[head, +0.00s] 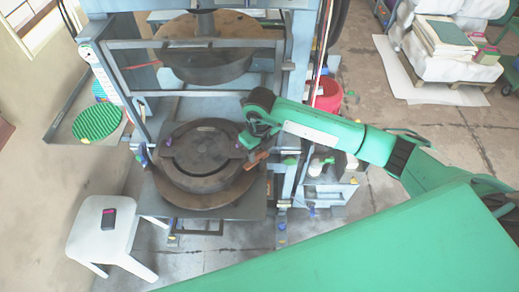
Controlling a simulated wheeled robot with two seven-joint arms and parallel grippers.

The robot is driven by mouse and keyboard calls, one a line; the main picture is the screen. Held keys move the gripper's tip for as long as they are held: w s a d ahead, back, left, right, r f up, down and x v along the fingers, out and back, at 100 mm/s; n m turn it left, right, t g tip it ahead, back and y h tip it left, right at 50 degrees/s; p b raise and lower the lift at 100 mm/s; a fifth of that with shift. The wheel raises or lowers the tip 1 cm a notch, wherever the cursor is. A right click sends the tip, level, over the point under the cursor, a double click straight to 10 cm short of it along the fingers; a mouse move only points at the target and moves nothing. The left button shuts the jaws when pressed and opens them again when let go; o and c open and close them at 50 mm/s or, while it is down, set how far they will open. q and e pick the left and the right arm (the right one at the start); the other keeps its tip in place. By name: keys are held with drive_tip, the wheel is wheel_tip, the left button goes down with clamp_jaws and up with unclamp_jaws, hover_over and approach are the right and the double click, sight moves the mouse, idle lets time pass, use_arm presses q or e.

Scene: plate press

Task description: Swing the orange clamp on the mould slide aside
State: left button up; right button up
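The round dark mould (202,153) sits on the press's slide (241,206), below the raised upper plate. The orange clamp (254,162) is at the mould's right edge, small in view and partly hidden by my arm. My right arm comes in from the right. My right gripper (248,142) is at the mould's right rim, right by the clamp. Its fingers are too small and covered to tell whether they are open or touch the clamp. My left gripper is out of view.
The press frame's blue posts (297,80) stand close on both sides of the mould. A white stool (96,227) with a small dark object is at front left. A red bucket (328,95) and a grey cart (327,185) are right of the press. Green round plates (96,122) lie at left.

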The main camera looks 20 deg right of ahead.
drive_tip(key=shift+f+n+b, duration=0.2)
drive_tip(key=shift+n+b, duration=0.3)
drive_tip(key=shift+b, duration=0.5)
drive_tip(key=n+b, duration=0.3)
drive_tip(key=b, duration=0.2)
drive_tip(key=shift+w, duration=0.1)
drive_tip(key=shift+r+n+b, duration=0.25)
drive_tip(key=shift+n+b, duration=0.75)
drive_tip(key=shift+b, duration=0.1)
drive_tip(key=o, duration=1)
wheel_tip(320, 180, up, 14)
drive_tip(key=b, duration=0.3)
drive_tip(key=shift+f, duration=0.1)
